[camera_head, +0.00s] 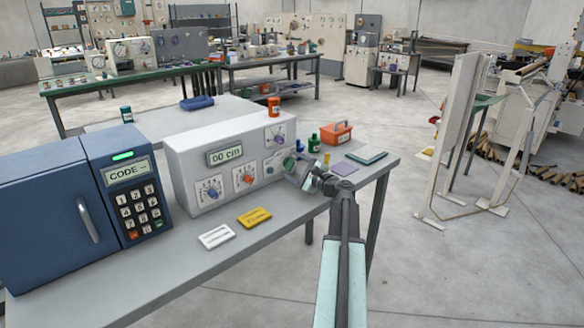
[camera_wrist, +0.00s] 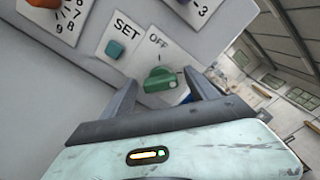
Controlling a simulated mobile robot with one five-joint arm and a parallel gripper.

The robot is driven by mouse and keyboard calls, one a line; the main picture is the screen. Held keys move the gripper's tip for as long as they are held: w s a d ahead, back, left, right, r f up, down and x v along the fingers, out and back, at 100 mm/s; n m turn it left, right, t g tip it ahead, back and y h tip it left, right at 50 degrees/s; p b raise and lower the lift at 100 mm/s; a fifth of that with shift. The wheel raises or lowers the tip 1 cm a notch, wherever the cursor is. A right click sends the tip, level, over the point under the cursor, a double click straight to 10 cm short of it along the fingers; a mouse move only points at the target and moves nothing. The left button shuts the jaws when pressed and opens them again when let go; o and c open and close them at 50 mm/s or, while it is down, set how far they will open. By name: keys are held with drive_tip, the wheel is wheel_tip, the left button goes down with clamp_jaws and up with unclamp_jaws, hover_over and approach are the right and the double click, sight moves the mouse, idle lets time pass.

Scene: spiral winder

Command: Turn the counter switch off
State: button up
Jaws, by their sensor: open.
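The counter is a white box (camera_head: 225,128) on the grey bench, with a display reading "00 cm". Its switch is a green rotary knob (camera_wrist: 160,79) on a white plate, with an "OFF" label (camera_wrist: 158,40) above it in the wrist view. The knob's grip lies roughly crosswise there, not toward OFF; its exact pointing is hard to tell. My gripper (camera_wrist: 161,78) is open, with one finger on each side of the knob. Contact cannot be told. In the head view my gripper (camera_head: 300,168) is at the right end of the counter's front and partly hides the switch.
A teal "SET" button (camera_wrist: 115,49) sits left of the knob. A blue safe (camera_head: 50,215) with keypad stands left of the counter. A yellow card (camera_head: 254,217) and white card (camera_head: 216,236) lie in front.

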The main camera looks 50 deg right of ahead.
drive_tip(key=c, duration=1.3)
drive_tip(key=shift+a, duration=0.25)
drive_tip(key=shift+c, duration=0.3)
drive_tip(key=shift+d, duration=0.15)
drive_tip(key=shift+n, duration=0.3)
drive_tip(key=n, duration=0.7)
drive_tip(key=shift+f, duration=0.1)
drive_tip(key=n, duration=0.4)
drive_tip(key=shift+d+n, duration=0.1)
drive_tip(key=shift+n, duration=2)
